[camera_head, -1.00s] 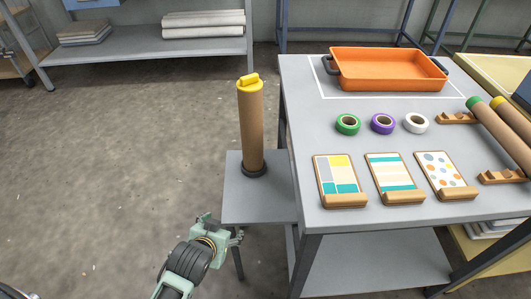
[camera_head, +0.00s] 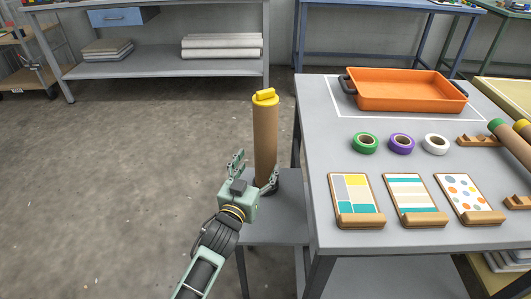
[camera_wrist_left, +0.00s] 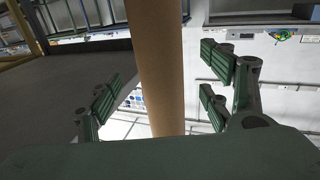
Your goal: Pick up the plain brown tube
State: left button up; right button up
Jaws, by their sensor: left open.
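The plain brown tube (camera_head: 265,135) stands upright with a yellow cap on top, on a low grey side stand (camera_head: 283,222) left of the main table. My left gripper (camera_head: 255,170) is open, low down at the tube, its fingers apart. In the left wrist view the tube (camera_wrist_left: 158,70) runs between the spread fingers of the gripper (camera_wrist_left: 165,95), with gaps to the pads on both sides. The tube's foot is partly hidden behind the gripper. My right gripper does not show.
The grey main table (camera_head: 320,150) stands close on the right, with an orange tray (camera_head: 405,90), tape rolls (camera_head: 401,143), pattern cards (camera_head: 411,195) and other tubes (camera_head: 512,145) on it. The floor on the left is clear.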

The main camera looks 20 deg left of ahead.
aim_at(265, 151)
pick_arm(q)
jog(key=w, duration=0.3)
jog(key=w+b, duration=0.1)
jog(key=w, duration=0.3)
jog(key=shift+d+r, duration=0.15)
jog(key=shift+r, duration=0.05)
jog(key=shift+s, duration=0.1)
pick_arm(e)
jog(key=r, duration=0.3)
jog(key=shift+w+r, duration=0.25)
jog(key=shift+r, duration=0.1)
pick_arm(q)
jog(key=shift+r, duration=0.1)
jog(key=c, duration=1.4)
